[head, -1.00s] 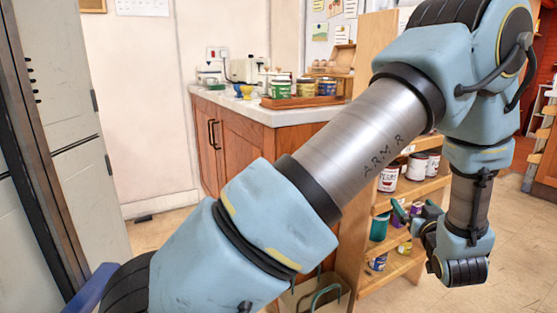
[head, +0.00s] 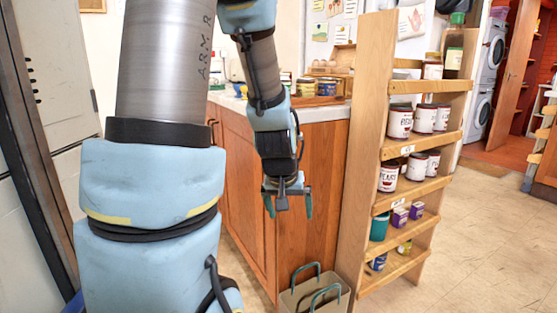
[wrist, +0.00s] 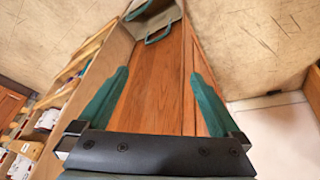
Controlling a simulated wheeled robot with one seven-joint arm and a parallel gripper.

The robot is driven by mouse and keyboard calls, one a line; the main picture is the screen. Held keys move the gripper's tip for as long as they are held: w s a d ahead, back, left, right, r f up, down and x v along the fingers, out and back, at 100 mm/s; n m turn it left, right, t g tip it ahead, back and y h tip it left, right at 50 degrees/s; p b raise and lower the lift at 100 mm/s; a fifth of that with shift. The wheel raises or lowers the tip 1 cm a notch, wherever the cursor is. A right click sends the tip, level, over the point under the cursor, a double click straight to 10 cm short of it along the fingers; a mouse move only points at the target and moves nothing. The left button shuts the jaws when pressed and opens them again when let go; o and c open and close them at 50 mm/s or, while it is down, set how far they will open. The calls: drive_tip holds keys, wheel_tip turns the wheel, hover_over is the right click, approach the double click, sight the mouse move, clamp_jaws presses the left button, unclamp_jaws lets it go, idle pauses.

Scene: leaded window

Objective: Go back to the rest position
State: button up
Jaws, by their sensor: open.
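My gripper (head: 288,203) is open and empty in the head view, pointing down in front of the end of the wooden cabinet (head: 312,190). Its green fingers stand apart. In the wrist view the two green fingers of my gripper (wrist: 155,105) are spread wide with nothing between them, and the cabinet's wooden face (wrist: 155,75) shows behind them. My arm rises at the left of the head view and folds over to the gripper.
A wooden shelf rack (head: 350,160) with cans, bottles and boxes stands right of the gripper. A bag with green handles (head: 313,293) is on the floor below. A counter top (head: 325,110) carries jars. Open floor (head: 480,230) lies at the right.

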drive_tip(key=s+a+r+g+y+p, duration=0.1)
drive_tip(key=s+a+r+g+p, duration=0.15)
drive_tip(key=s+a, duration=0.7)
wheel_tip(320, 180, up, 21)
drive_tip(key=w+p, duration=0.1)
drive_tip(key=p, duration=1.9)
drive_tip(key=shift+g, duration=0.25)
